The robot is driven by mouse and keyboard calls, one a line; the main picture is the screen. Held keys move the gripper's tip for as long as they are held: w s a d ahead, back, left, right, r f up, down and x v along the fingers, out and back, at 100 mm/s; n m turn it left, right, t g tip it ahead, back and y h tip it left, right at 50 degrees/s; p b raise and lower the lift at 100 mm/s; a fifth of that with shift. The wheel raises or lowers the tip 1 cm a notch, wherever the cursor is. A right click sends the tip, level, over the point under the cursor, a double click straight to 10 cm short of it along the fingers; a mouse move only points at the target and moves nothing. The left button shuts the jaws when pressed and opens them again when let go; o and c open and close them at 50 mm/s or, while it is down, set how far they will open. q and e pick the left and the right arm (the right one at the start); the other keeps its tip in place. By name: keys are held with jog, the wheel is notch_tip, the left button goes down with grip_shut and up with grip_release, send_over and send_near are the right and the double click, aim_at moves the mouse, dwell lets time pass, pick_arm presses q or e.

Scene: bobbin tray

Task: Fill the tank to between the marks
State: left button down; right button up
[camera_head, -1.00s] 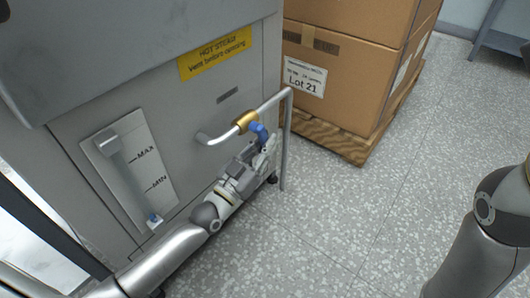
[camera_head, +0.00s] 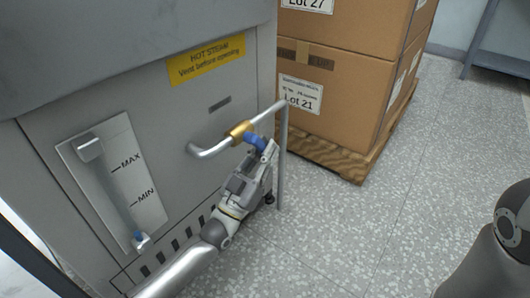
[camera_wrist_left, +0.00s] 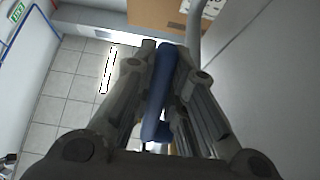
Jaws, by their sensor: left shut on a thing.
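The grey tank cabinet (camera_head: 150,115) fills the left of the head view. Its sight tube (camera_head: 115,195) stands beside a plate marked MAX and MIN. A little blue (camera_head: 139,236) shows at the tube's bottom, below MIN. A pipe (camera_head: 208,150) with a brass valve body (camera_head: 239,131) runs along the cabinet's front. My left gripper (camera_head: 262,158) is shut on the valve's blue handle (camera_head: 252,141). In the left wrist view the blue handle (camera_wrist_left: 158,95) lies between the fingers. The fingers hide part of it. My right gripper is out of view.
Stacked cardboard boxes (camera_head: 345,70) stand on a wooden pallet (camera_head: 335,157) behind the pipe. A yellow hot steam label (camera_head: 205,60) is on the cabinet. The speckled floor (camera_head: 370,230) is clear between the cabinet and my right arm. A bench (camera_head: 500,60) stands at the far right.

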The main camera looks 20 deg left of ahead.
pick_arm(q)
jog(key=c, duration=1.4)
grip_release()
jog(key=shift+c, duration=0.2)
jog(key=v, duration=1.2)
